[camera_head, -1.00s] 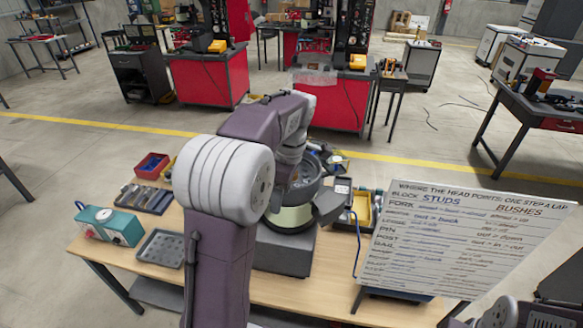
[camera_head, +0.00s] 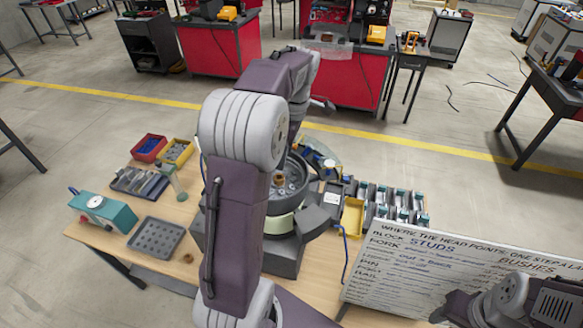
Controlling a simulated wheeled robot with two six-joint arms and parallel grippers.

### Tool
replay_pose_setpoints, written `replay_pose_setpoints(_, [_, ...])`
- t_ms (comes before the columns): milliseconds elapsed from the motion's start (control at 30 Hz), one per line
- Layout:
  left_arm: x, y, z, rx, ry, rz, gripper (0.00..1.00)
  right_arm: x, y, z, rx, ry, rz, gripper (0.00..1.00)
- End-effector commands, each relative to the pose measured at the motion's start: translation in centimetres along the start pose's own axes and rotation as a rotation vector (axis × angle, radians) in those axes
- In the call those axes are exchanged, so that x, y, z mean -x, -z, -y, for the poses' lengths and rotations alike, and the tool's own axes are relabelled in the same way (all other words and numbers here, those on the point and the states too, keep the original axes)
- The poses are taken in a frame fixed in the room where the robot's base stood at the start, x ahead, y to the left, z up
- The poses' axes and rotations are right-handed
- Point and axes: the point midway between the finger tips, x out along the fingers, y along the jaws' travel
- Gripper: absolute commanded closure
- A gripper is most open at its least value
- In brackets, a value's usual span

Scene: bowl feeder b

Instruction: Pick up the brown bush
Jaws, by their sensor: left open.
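A small brown bush (camera_head: 281,181) sits inside the round bowl feeder (camera_head: 287,222) on the wooden bench. A second small brown ring-shaped piece (camera_head: 187,258) lies on the bench right of the grey tray. My left gripper (camera_head: 322,105) is open and lies beyond the bowl in the picture, raised above it and apart from both brown pieces. My left arm's links hide much of the gripper and the bowl's left side. My right arm shows only at the bottom right corner; its gripper is out of view.
A grey pocketed tray (camera_head: 157,239), a teal device (camera_head: 104,217), a red bin (camera_head: 149,147) and a yellow bin (camera_head: 176,151) stand at left. Right of the feeder are a yellow bin (camera_head: 352,217), several metal fixtures and a leaning written board (camera_head: 420,270).

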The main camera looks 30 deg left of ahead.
Motion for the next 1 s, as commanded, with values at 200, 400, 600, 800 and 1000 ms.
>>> replay_pose_setpoints(200, [-1.7,0.0,0.1,-0.001,0.005,0.0,0.45,0.6,0.0,0.0,0.0,0.0,0.0,0.48])
replay_pose_setpoints(400, [-3.8,0.0,0.0,0.0,0.001,0.0,0.45,0.9,0.1,0.0,0.0,0.0,0.0,0.48])
replay_pose_setpoints(600, [-5.6,-0.1,-0.1,0.0,0.008,0.0,0.45,2.3,0.2,0.0,0.0,0.0,0.0,0.48])
replay_pose_setpoints(800, [-8.7,-0.2,-0.3,-0.001,0.002,0.0,0.45,3.0,0.3,0.1,0.0,0.0,0.0,0.48])
replay_pose_setpoints(1000, [-9.1,-0.2,-0.4,0.0,-0.001,0.0,0.45,2.9,0.3,0.1,0.0,0.0,0.0,0.48])
